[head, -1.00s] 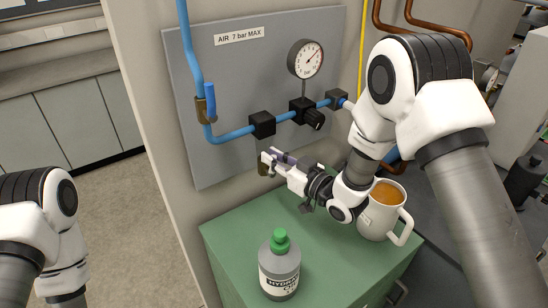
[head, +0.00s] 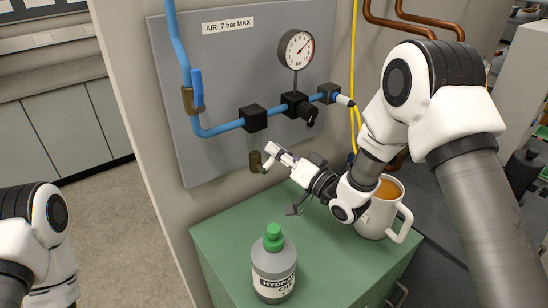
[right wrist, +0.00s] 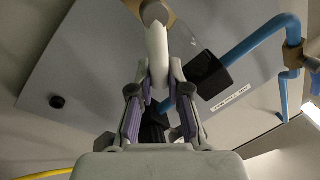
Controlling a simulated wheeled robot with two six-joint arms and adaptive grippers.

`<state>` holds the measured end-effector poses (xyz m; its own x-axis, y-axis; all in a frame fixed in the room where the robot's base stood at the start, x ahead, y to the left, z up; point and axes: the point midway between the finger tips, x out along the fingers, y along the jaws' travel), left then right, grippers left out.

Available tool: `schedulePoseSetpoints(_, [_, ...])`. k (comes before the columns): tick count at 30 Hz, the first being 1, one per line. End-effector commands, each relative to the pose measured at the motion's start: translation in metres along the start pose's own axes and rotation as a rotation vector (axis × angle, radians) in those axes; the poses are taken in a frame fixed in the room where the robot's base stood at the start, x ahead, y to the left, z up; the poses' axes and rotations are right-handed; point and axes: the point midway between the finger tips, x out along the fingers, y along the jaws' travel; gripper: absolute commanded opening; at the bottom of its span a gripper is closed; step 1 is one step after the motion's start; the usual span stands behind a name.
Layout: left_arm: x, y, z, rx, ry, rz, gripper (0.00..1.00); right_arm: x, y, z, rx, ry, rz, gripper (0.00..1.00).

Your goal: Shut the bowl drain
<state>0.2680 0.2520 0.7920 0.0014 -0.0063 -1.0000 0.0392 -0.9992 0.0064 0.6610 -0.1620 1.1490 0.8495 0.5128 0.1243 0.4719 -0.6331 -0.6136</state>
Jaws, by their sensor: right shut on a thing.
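The bowl drain is a small brass valve (head: 256,162) on the panel below the black filter block (head: 253,118). A clear bowl shows faintly between them. In the right wrist view the brass end (right wrist: 152,12) is at the top, and a white lever (right wrist: 157,48) runs down from it between my fingers. My right gripper (head: 276,156) is just right of the brass valve and shut on this lever. It also shows in the right wrist view (right wrist: 159,85), with purple pads on both sides of the lever. My left gripper is outside the view.
A bottle with a green cap (head: 273,268) and a white mug of amber liquid (head: 379,212) stand on the green cabinet top (head: 225,240). A gauge (head: 296,49), a black knob (head: 309,115) and a blue pipe (head: 226,127) are on the panel above my right gripper.

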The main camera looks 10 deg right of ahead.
Motion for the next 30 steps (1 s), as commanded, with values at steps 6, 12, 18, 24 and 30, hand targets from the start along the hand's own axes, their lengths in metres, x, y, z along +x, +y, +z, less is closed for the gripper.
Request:
schedulePoseSetpoints(6, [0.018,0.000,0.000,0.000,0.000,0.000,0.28,-0.002,0.014,0.004,0.197,0.040,0.000,0.00])
schedulePoseSetpoints(12, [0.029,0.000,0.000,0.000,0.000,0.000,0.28,-0.004,0.023,0.007,0.383,0.077,0.000,0.00])
schedulePoseSetpoints(18, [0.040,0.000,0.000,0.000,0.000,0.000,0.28,-0.006,0.032,0.011,0.565,0.113,-0.001,0.00])
schedulePoseSetpoints(24, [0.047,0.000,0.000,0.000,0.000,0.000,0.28,-0.007,0.038,0.016,0.718,0.142,0.000,0.00])
schedulePoseSetpoints(30, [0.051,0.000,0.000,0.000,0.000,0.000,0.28,-0.008,0.041,0.019,0.824,0.163,-0.001,0.00])
